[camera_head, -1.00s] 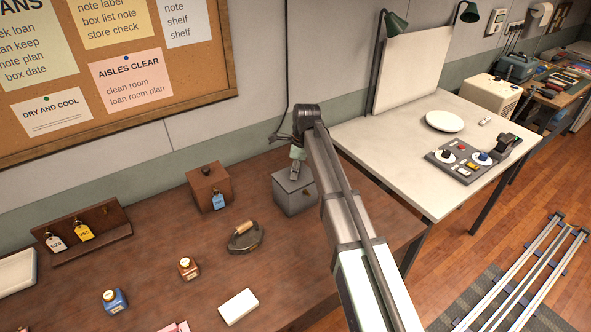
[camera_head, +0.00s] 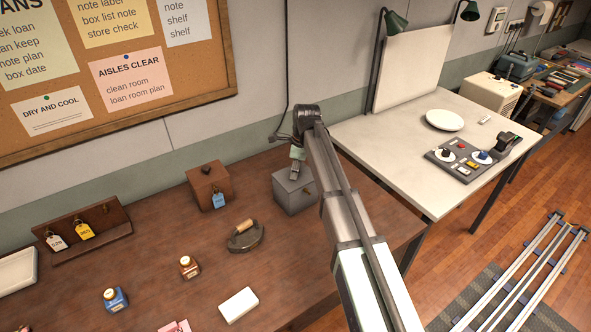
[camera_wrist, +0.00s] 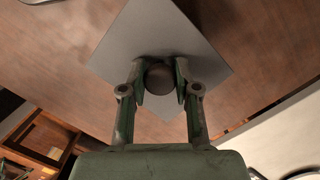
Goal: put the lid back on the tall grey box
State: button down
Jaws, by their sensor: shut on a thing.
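The tall grey box (camera_head: 296,203) stands at the right end of the brown table, by the wall. My gripper (camera_head: 295,174) is right above it, pointing down. In the wrist view, my gripper (camera_wrist: 160,72) is shut on the round dark knob (camera_wrist: 161,84) of the grey square lid (camera_wrist: 170,30). The lid lies at the top of the box in the head view, with its edges close to the box's walls. The lid hides the box's opening, and I cannot tell whether it is fully seated.
A brown wooden box (camera_head: 208,186) stands to the left. A pale table (camera_head: 400,150) adjoins on the right. The wall is close behind.

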jog(key=shift+c, duration=1.4)
grip_release()
jog(key=shift+r, duration=0.15)
jog(key=shift+r+p, duration=2.05)
jog(key=shift+r, duration=1.25)
grip_shut()
